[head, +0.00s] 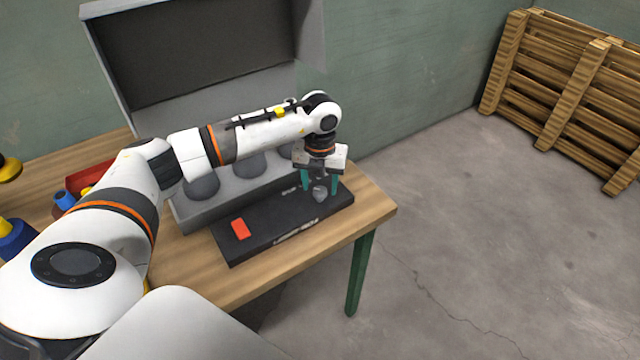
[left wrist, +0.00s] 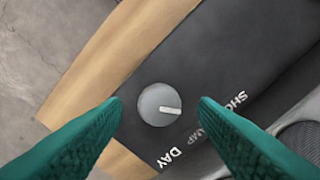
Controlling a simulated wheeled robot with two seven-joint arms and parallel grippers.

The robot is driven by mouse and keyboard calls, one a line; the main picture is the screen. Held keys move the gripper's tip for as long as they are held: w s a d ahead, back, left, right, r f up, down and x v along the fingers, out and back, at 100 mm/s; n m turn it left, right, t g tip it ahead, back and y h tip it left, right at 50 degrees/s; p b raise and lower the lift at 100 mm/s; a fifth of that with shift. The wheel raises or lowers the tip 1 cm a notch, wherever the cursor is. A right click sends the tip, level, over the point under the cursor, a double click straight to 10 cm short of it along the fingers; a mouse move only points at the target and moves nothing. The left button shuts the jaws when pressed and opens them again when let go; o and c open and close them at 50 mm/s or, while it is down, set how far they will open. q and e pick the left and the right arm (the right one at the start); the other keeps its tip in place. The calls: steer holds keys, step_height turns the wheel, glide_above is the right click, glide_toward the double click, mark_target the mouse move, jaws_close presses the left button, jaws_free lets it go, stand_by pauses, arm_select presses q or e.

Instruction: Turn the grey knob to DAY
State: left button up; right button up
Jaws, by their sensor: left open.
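The grey knob (left wrist: 160,105) is round with a white pointer bar, set on a black panel (left wrist: 190,50). In the head view the knob (head: 319,193) is at the panel's right end. My left gripper (head: 320,180) points down over it; in the left wrist view its green fingers (left wrist: 160,104) are apart, one on each side of the knob. I cannot tell whether they touch it. My right gripper is not in view.
The panel, with a red rectangular switch (head: 240,229), lies on a wooden table (head: 280,280) near its right edge. Behind it is a grey case (head: 205,205) with round parts and a raised dark lid (head: 190,50). A red bin (head: 92,180) is at left. Pallets (head: 570,90) lean far right.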

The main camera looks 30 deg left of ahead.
arm_select(q)
steer(key=shift+f, duration=0.75)
steer(key=c, duration=1)
